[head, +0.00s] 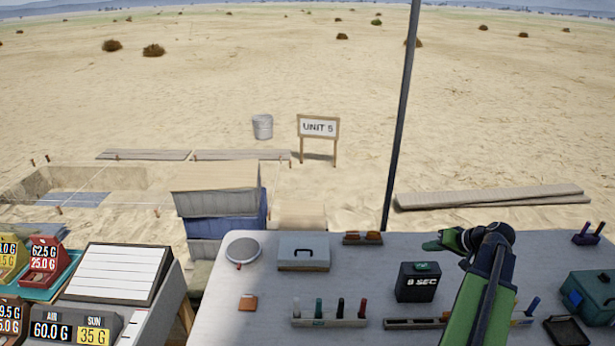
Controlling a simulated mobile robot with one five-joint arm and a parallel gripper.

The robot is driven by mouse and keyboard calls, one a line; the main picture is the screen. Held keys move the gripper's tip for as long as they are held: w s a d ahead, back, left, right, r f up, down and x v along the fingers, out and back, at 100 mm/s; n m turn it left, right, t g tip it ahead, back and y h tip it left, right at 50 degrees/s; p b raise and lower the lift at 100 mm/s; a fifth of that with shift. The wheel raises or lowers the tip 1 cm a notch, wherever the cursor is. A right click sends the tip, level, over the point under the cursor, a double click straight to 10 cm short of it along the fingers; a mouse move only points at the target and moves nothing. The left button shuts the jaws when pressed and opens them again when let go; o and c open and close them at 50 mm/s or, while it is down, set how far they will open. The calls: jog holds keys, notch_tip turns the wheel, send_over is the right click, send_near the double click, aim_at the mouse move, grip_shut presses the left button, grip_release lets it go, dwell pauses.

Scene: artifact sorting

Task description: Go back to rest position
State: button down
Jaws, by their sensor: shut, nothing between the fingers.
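My gripper (437,244) is the green end of my arm in the head view. It is shut and empty, raised above the right half of the grey table (215,312) and pointing left. My dark wrist and green arm link come up from the bottom right. A black box reading "8 SEC" (417,287) stands on the table just below and left of the gripper in the picture. I see no contact between them. Part of the table right of this box is hidden behind my arm.
A rack of several coloured markers (329,322) is at the front, with a dark slotted tray (410,324) beside it. A grey case (303,254) and round dish (242,251) stand at left. A teal box (594,297) is at right. A dark pole (401,120) rises behind the table.

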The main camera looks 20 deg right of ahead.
jog(key=w+a+f+n+g+y, duration=0.15)
jog(key=w+a, duration=0.35)
jog(key=a, duration=0.6)
jog(key=w+a+n+g+y, duration=0.1)
jog(key=w+a+n, duration=0.25)
jog(key=a, duration=0.75)
jog(key=w+a+f+n+g+y, duration=0.15)
jog(key=w+a, duration=0.35)
jog(key=a, duration=0.6)
jog(key=s+a+f+n+g+h, duration=0.1)
jog(key=s+a+g, duration=0.1)
jog(key=a, duration=0.6)
jog(key=s+a+f+n+g+h, duration=0.1)
jog(key=s+a+n, duration=0.1)
jog(key=a, duration=0.6)
jog(key=s+d+f+m+g+h, duration=0.1)
jog(key=s+f+m+g+h, duration=0.1)
jog(key=s, duration=0.4)
jog(key=shift+d+f+m+h, duration=0.15)
jog(key=shift+d+m+h, duration=0.4)
jog(key=shift+h, duration=0.55)
